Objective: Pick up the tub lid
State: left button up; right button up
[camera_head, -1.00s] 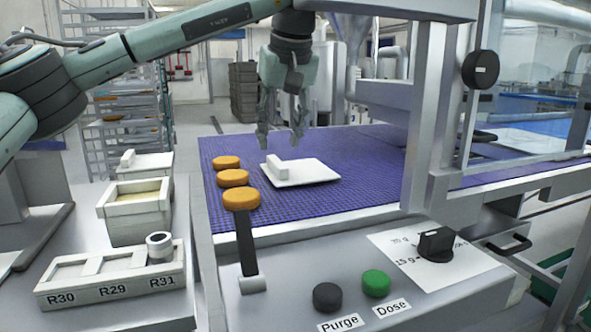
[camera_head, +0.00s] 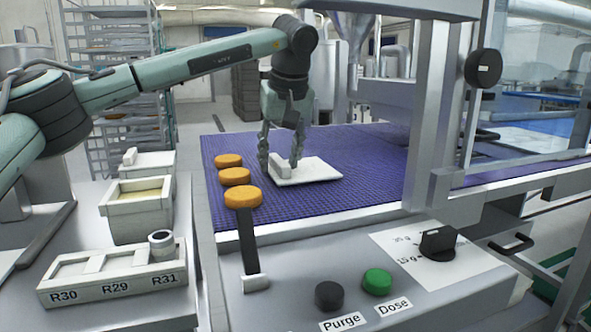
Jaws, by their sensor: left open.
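The tub lid (camera_head: 318,171) is a flat white square plate with a raised block handle on its left part. It lies flat on the purple belt. My left gripper (camera_head: 280,164) points down over the handle end of the lid, with its fingers apart. One finger shows left of the handle and the other at its right side. I cannot tell whether either finger touches it. An open tub (camera_head: 137,222) with pale yellow content stands on the left bench. My right gripper is out of view.
Three orange rounds (camera_head: 236,176) stand in a row left of the lid. A second tub (camera_head: 149,164) with a white lid is behind the open one. A labelled rack (camera_head: 112,283) is at the front left. A grey machine post (camera_head: 428,115) rises right of the belt.

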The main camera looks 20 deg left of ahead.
pick_arm(q)
jog(key=shift+f, duration=0.15)
grip_shut()
jog(key=shift+f, duration=0.1)
